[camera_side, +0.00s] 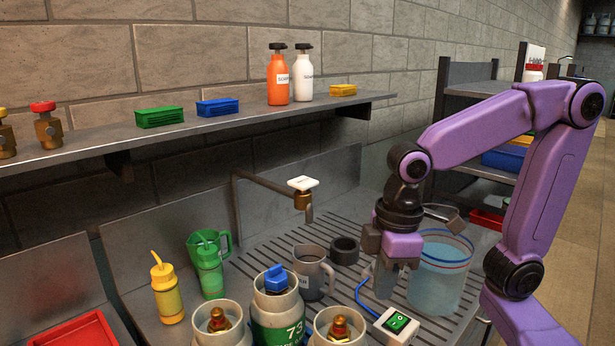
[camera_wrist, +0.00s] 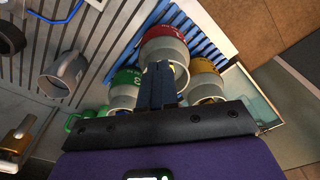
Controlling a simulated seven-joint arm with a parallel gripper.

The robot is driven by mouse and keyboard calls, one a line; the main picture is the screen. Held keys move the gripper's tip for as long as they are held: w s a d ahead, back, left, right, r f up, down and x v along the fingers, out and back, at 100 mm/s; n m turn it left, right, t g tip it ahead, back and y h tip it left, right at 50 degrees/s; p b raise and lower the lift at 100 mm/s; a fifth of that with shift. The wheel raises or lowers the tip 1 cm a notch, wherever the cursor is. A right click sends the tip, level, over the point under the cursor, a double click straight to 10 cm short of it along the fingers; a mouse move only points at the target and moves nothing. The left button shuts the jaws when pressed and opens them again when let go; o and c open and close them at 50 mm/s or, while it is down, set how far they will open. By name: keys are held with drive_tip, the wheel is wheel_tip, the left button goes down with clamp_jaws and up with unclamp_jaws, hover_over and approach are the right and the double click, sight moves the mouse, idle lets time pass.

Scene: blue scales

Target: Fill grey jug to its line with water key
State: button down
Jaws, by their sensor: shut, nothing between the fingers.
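The grey jug (camera_side: 312,275) stands upright on the slotted drain surface. It also shows at the left of the wrist view (camera_wrist: 62,78). Its line and any water inside cannot be made out. A brass tap (camera_side: 304,200) on a wall pipe carries a white square key (camera_side: 302,184), with the spout above and behind the jug. Brass tap parts show in the wrist view (camera_wrist: 15,148). My gripper (camera_side: 386,284) is shut and empty, pointing down to the right of the jug, apart from it. Its fingers (camera_wrist: 158,85) show together in the wrist view.
A clear bucket of bluish water (camera_side: 440,285) stands right of my gripper. Grey cylinders (camera_side: 277,312), a green jug (camera_side: 209,265) and a yellow bottle (camera_side: 166,290) crowd the left front. A dark ring (camera_side: 345,250) lies behind.

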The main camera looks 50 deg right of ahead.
drive_tip(key=w+a+r+m, duration=0.1)
drive_tip(key=w+r+m, duration=0.2)
drive_tip(key=w+r, duration=0.45)
wheel_tip(320, 180, up, 14)
drive_tip(key=r+m+t, duration=0.1)
drive_tip(key=m+t, duration=0.2)
drive_tip(key=m, duration=0.4)
hover_over(304, 180)
drive_tip(key=s, duration=0.4)
drive_tip(key=shift+a+f+h, duration=0.1)
drive_tip(key=shift+f+h, duration=0.15)
drive_tip(key=shift+h, duration=0.15)
drive_tip(key=x, duration=0.8)
drive_tip(key=s+x, duration=0.1)
drive_tip(key=x, duration=0.3)
drive_tip(key=shift+f, duration=1.15)
